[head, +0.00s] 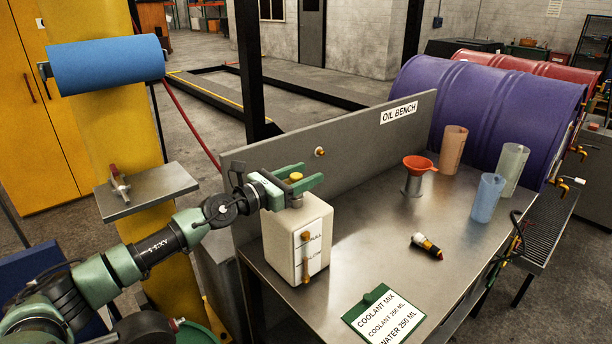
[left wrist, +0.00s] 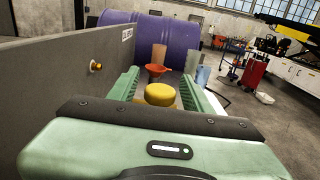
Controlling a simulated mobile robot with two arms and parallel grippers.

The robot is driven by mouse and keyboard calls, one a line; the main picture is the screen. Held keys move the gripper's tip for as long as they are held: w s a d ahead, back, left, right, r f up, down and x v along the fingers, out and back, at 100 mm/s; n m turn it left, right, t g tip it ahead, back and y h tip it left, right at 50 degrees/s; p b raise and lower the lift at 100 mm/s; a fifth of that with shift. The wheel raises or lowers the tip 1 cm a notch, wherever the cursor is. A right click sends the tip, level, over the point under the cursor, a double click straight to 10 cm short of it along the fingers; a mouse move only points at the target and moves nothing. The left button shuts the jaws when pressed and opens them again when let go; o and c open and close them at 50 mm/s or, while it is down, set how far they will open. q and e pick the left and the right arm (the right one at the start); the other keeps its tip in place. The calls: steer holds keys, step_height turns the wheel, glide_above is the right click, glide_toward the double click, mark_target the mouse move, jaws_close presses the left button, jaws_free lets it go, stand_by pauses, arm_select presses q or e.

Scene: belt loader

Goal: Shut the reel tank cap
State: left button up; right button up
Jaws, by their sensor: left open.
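The cream tank (head: 297,238) stands on the near left part of the bench, with a gauge marked FULL and LOW on its front. Its yellow round cap (head: 296,177) shows at the top, and also in the left wrist view (left wrist: 160,94). My left gripper (head: 312,174) is over the tank top, its two green fingers open on either side of the cap. In the left wrist view, gaps show between the cap and the fingers. The fingers hide the cap's base, so I cannot tell how it sits. My right gripper is in neither view.
The oil bench (head: 365,217) has a tall back panel (head: 345,130).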

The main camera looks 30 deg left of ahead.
arm_select(q)
steer(key=b+v, duration=0.1)
steer(key=v, duration=0.1)
steer(key=b+v, duration=0.1)
steer(key=v, duration=0.1)
steer(key=b+v, duration=0.1)
steer(key=v, duration=0.1)
steer(key=shift+f, duration=0.4)
steer(key=shift+s+a+r+b, duration=0.2)
steer(key=shift+s+r+b, duration=0.05)
steer(key=shift+s+b, duration=0.3)
steer(key=shift+r, duration=0.1)
